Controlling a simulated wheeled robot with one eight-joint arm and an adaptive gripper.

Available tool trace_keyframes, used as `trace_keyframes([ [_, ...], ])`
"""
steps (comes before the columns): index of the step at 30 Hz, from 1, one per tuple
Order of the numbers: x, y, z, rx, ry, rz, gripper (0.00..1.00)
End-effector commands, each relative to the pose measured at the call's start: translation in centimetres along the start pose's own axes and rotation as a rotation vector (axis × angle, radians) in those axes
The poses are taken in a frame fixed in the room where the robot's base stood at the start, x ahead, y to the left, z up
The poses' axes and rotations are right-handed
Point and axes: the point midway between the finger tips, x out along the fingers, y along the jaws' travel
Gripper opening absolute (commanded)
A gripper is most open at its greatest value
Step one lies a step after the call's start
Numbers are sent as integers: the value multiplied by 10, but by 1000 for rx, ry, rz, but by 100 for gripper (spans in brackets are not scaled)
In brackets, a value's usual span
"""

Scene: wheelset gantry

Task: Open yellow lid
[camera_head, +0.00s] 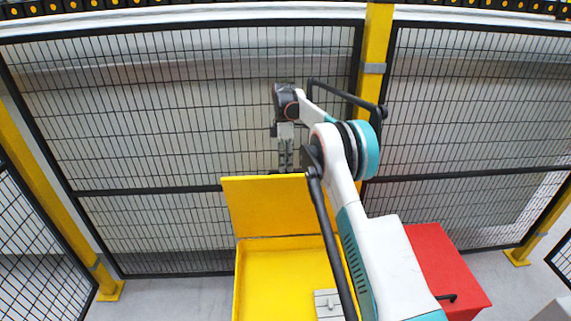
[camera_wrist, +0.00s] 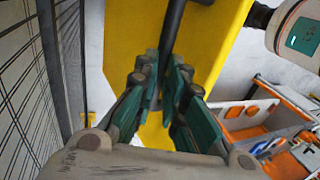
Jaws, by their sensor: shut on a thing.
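The yellow lid (camera_head: 268,204) stands raised, roughly upright, at the back edge of the open yellow box (camera_head: 250,290). In the wrist view the lid (camera_wrist: 125,35) fills the upper middle. My gripper (camera_head: 286,160) is at the lid's top edge, on its far side, with its tips partly hidden there. In the wrist view my gripper (camera_wrist: 163,85) is shut on a dark bar-shaped handle (camera_wrist: 172,30) at the lid. A grey block (camera_head: 327,303) lies inside the box. My arm covers the box's right part.
A red box (camera_head: 440,265) with a black handle stands right of the yellow box. A wire-mesh fence (camera_head: 150,130) with yellow posts (camera_head: 372,60) stands close behind the lid and gripper. The wrist view shows orange-and-grey bins (camera_wrist: 245,120) at right. Floor is clear left of the box.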

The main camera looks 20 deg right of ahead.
Motion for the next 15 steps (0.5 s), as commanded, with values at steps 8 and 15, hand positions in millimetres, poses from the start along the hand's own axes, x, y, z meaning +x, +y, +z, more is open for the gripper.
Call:
trace_keyframes([
  [8,15,11,4,8,-3,19,0],
  [15,12,10,2,5,-1,16,33],
])
